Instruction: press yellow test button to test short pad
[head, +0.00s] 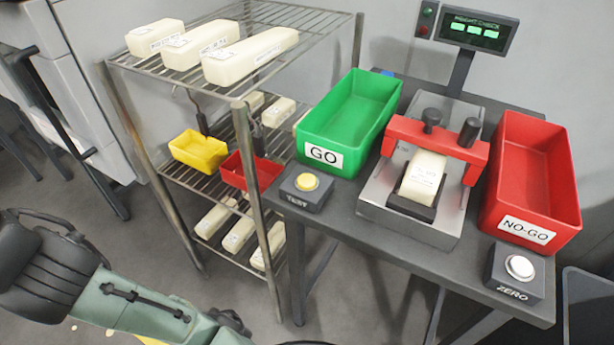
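The yellow test button (307,182) sits on a small dark box labelled TEST (304,195), at the left front corner of the dark table (335,210). A short cream pad (422,177) lies in the grey test fixture (402,219) under its red bridge (440,138). A display (478,30) behind the fixture reads "HEIGHT CHECK" with green lit segments. My arm shows at the lower left, below and left of the table, apart from the button. My gripper's fingertips cannot be made out, so its state is unclear.
A green GO bin (352,110) stands behind the button, and a red NO-GO bin (530,178) right of the fixture. A white ZERO button (519,266) is at the front right. A wire rack (252,120) with cream blocks and small yellow and red bins stands left of the table.

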